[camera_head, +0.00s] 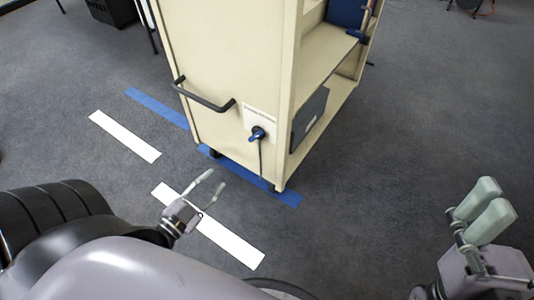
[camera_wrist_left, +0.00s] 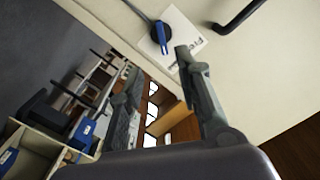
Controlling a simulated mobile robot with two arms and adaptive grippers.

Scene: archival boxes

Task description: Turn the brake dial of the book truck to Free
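The cream book truck (camera_head: 220,70) stands ahead of me, its end panel facing me. Low on that panel is the brake dial (camera_head: 257,133), dark with a blue pointer, beside a white label (camera_head: 262,115). In the left wrist view the dial (camera_wrist_left: 160,36) shows its blue pointer upright in the picture; the label (camera_wrist_left: 187,30) carries partly hidden lettering that looks like "Free". My left gripper (camera_head: 212,182) is open and empty, below and left of the dial in the head view, apart from it. My right gripper (camera_head: 494,200) is shut and empty, far to the right.
A black handle (camera_head: 205,101) sticks out of the panel, up and left of the dial. A dark box (camera_head: 309,118) lies on the truck's lower shelf. Blue tape (camera_head: 158,108) and white strips (camera_head: 124,136) mark the carpet.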

